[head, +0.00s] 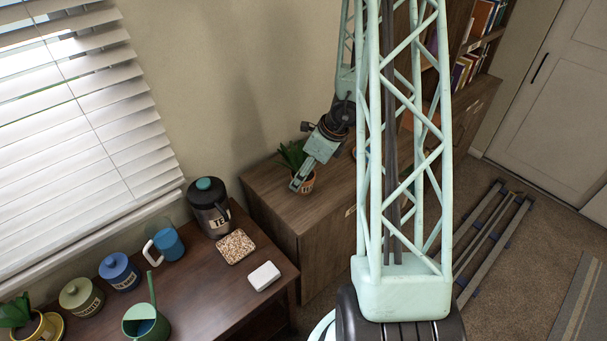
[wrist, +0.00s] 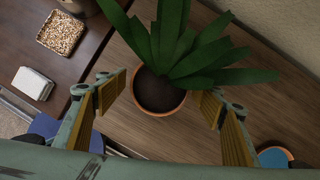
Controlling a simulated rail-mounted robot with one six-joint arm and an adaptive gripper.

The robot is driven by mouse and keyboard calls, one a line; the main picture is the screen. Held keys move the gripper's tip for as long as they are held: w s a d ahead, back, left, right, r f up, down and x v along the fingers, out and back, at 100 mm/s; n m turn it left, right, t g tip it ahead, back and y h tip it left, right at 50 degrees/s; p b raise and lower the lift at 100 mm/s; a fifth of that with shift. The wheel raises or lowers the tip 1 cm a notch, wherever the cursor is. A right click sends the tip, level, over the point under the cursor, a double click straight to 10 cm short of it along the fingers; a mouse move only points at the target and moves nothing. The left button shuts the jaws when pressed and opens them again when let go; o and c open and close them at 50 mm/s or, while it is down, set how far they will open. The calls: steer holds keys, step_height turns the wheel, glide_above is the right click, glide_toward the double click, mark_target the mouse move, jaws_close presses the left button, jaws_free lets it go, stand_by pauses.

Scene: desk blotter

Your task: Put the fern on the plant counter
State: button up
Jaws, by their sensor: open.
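A green long-leaved plant in a terracotta pot (wrist: 158,95) stands on the wooden cabinet top (head: 262,185); I take it to be the fern. In the head view its leaves (head: 291,154) show behind my gripper (head: 300,184), and the pot is partly covered, its label unreadable. In the wrist view my gripper (wrist: 162,100) is open, with one finger on each side of the pot and visible gaps to it. A second potted plant (head: 18,318) on a yellow saucer is cut off at the lower left. I cannot tell for certain which surface is the plant counter.
The darker desk (head: 205,290) holds a dark jar (head: 209,207), a tray of brown bits (head: 236,247), a white block (head: 264,276), a blue mug (head: 168,244), blue and green canisters and a green watering can (head: 146,322). A bookshelf stands behind the cabinet. Cabinet top in front of the pot is clear.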

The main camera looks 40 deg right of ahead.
steer(key=p+v, duration=0.4)
steer(key=v, duration=0.8)
steer(key=shift+w, duration=0.15)
stand_by(0.5)
